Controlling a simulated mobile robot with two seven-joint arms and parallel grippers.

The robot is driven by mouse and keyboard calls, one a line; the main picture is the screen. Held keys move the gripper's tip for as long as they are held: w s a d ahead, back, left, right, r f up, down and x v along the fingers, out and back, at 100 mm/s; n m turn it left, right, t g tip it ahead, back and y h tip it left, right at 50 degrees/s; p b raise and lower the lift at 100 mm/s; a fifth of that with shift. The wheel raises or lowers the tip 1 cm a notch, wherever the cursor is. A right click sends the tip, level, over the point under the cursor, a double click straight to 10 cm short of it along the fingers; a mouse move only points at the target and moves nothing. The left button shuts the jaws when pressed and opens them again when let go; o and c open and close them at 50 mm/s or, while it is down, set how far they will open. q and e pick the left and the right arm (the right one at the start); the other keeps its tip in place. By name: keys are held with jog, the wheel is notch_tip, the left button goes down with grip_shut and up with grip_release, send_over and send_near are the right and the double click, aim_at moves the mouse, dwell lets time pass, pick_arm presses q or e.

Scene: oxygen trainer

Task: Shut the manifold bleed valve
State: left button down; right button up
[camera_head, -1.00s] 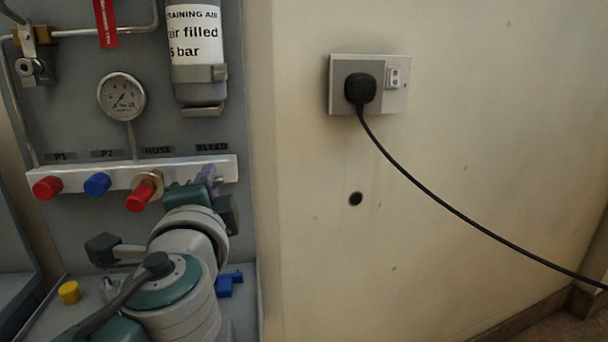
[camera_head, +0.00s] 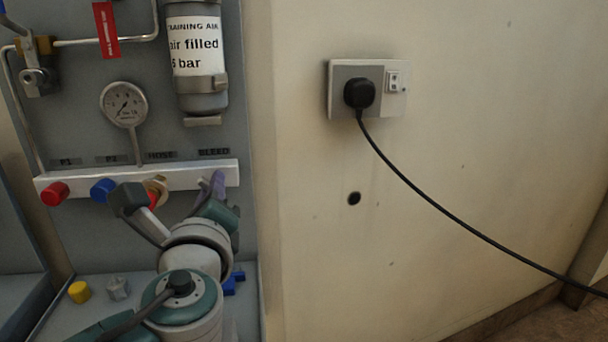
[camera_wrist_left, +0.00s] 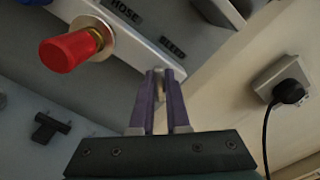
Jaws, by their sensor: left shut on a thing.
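The white manifold bar (camera_head: 140,180) runs across the grey panel, with the BLEED label (camera_head: 214,153) above its right end. My left gripper (camera_head: 217,183) is at that end, below the label, its purple fingers pointing up to the bar. In the left wrist view the two purple fingers of my left gripper (camera_wrist_left: 165,78) are closed around a small pale metal part, the bleed valve (camera_wrist_left: 158,73), at the end of the bar. Most of the valve is hidden between the fingers, so its angle cannot be told. My right gripper is not in view.
Left along the bar are a red knob (camera_head: 55,194), a blue knob (camera_head: 103,190) and a red-capped brass hose fitting (camera_wrist_left: 68,51). A gauge (camera_head: 124,104) and an air cylinder (camera_head: 197,60) are above. A wall socket (camera_head: 366,90) with a black cable is right.

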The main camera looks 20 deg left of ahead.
pick_arm(q)
jog(key=m+p, duration=0.2)
jog(key=m, duration=0.3)
jog(key=shift+r+m, duration=0.15)
jog(key=shift+m, duration=0.15)
jog(key=shift+m+p, duration=0.55)
jog(key=shift+m, duration=0.95)
jog(key=c, duration=0.9)
grip_release()
jog(key=p+v, duration=0.1)
jog(key=v, duration=0.9)
